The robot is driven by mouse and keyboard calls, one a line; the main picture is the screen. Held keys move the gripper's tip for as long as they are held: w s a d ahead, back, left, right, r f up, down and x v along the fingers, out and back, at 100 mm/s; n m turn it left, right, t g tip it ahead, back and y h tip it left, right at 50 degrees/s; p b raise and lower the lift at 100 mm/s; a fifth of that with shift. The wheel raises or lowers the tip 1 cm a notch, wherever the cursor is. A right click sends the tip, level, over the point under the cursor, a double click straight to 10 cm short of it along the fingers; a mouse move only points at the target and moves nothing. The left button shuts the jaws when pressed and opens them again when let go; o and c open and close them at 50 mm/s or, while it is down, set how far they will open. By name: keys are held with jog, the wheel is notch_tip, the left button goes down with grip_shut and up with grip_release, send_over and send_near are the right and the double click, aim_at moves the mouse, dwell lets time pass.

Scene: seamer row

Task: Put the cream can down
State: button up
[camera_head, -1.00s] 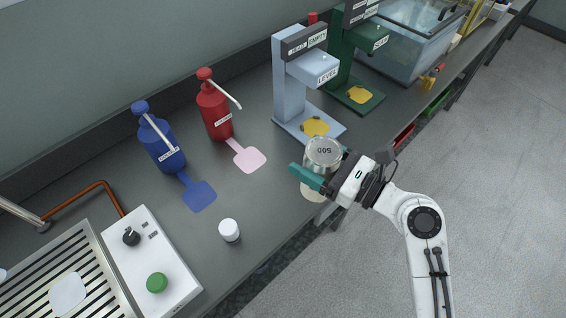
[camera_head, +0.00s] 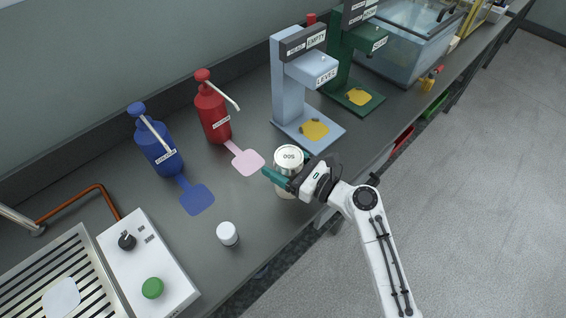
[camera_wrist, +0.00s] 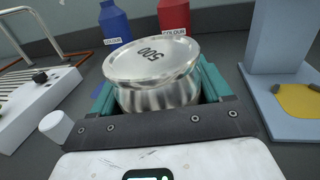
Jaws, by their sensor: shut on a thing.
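The cream can (camera_head: 289,155) has a shiny metal top marked 500 and a pale lower body; in the wrist view its lid (camera_wrist: 150,57) looks slightly tilted. My gripper (camera_head: 288,174) is shut on it, with a teal finger on each side. The can is over the front part of the grey counter (camera_head: 262,215), in front of the pink pad. I cannot tell whether its base touches the counter; my gripper hides part of the body.
A white-capped jar (camera_head: 228,234) stands to the left. Behind are a red COLOUR pump (camera_head: 213,112) with a pink pad (camera_head: 248,162) and a blue one (camera_head: 158,145) with a blue pad (camera_head: 196,199). The light-blue LEVEL stand (camera_head: 291,90) is behind right.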

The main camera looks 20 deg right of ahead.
jog(key=shift+f, duration=0.1)
jog(key=o, duration=1.3)
jog(key=shift+c, duration=0.2)
